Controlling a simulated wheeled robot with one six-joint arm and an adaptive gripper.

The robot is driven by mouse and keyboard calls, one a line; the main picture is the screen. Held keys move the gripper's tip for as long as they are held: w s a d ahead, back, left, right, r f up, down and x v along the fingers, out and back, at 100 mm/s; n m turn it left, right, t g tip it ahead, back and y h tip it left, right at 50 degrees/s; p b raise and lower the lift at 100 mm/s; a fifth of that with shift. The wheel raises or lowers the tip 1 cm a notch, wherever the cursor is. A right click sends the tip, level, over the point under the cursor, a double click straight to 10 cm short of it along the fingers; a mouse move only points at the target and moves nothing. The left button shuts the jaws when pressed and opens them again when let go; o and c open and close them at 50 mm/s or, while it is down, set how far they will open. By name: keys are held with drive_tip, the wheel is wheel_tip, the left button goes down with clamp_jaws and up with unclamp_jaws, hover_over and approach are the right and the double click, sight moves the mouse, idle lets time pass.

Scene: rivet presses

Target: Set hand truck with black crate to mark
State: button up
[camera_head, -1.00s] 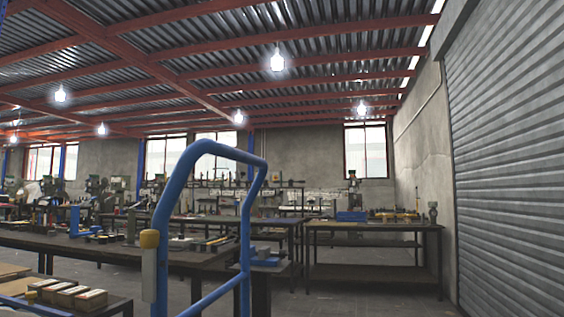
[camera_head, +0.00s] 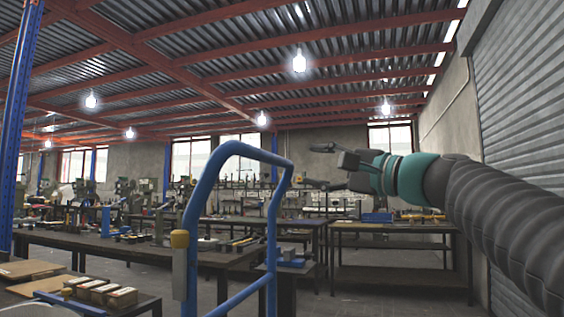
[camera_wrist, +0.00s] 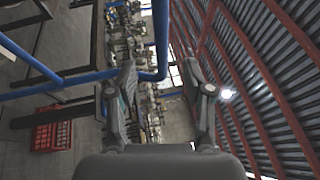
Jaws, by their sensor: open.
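A blue tubular handle frame (camera_head: 205,180), which looks like the hand truck's, stands upright in front of me in the head view. My gripper (camera_head: 311,168) is open and empty, pointing left, just right of the frame's top right bend. In the wrist view, blue tubing (camera_wrist: 161,35) runs past and behind the open fingers (camera_wrist: 166,85); I cannot tell the gap, but no grip shows. The truck's lower part, the black crate and the mark are not seen.
Workbenches with tools (camera_head: 110,247) stand behind the frame, and another bench (camera_head: 395,228) stands at right. A roller shutter (camera_head: 525,110) lines the right side. A red crate (camera_wrist: 52,130) is low in the wrist view. Boxes (camera_head: 100,291) lie at lower left.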

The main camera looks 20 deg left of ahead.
sight(272, 159)
drive_tip(key=p+x, duration=0.3)
drive_tip(key=x, duration=1)
drive_tip(key=shift+w+a+r+p, duration=0.15)
drive_tip(key=shift+w+a+p, duration=0.1)
drive_tip(key=shift+p, duration=0.15)
drive_tip(key=shift+s, duration=0.1)
clamp_jaws()
